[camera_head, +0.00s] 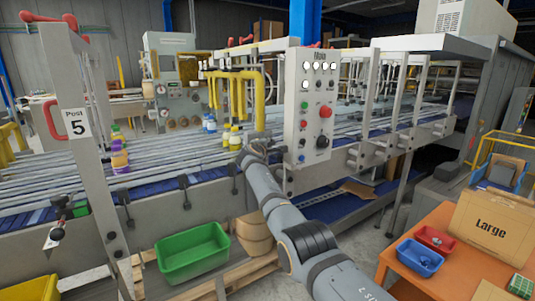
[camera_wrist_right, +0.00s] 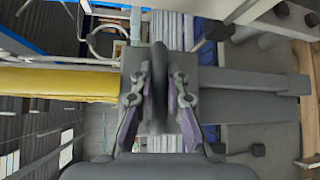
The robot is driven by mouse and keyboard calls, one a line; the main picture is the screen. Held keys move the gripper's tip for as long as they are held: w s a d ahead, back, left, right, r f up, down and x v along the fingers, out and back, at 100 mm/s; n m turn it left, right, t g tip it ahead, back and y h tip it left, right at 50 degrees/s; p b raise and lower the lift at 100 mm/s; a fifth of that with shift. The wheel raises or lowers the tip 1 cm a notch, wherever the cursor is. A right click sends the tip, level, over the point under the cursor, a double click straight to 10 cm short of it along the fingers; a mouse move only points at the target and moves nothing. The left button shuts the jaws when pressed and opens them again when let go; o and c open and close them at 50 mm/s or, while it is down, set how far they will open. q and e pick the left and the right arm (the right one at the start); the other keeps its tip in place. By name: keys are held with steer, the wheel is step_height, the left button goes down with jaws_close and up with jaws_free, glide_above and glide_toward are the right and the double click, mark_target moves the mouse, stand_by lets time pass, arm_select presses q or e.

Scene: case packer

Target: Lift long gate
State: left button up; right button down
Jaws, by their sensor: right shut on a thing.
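A yellow-barred frame (camera_head: 240,78) hangs over the conveyor, left of the control panel; I cannot tell for sure that it is the long gate. Its thick yellow post (camera_head: 259,103) comes down close to my right gripper (camera_head: 252,153). In the right wrist view, my right gripper (camera_wrist_right: 159,90) is shut on a dark upright handle-like piece (camera_wrist_right: 158,65) between its fingers. A yellow bar (camera_wrist_right: 60,83) runs in from the left behind the fingers, and a grey bar (camera_wrist_right: 265,84) runs out to the right. My left gripper is not in view.
The control panel (camera_head: 309,105) stands just right of my right gripper. Purple-and-yellow bottles (camera_head: 119,155) and other bottles (camera_head: 209,124) stand on the conveyor rails. A green bin (camera_head: 192,249) is below. The Post 5 upright (camera_head: 82,145) is at left, an orange table (camera_head: 440,262) at right.

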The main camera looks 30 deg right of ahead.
steer(key=shift+r, duration=0.6)
steer(key=c, duration=1.3)
jaws_free()
steer(key=shift+f, duration=0.15)
steer(key=shift+c, duration=0.2)
steer(key=shift+f, duration=0.15)
steer(key=shift+s+a, duration=0.25)
steer(key=shift+a, duration=0.05)
steer(key=v, duration=1.1)
steer(key=shift+s, duration=0.15)
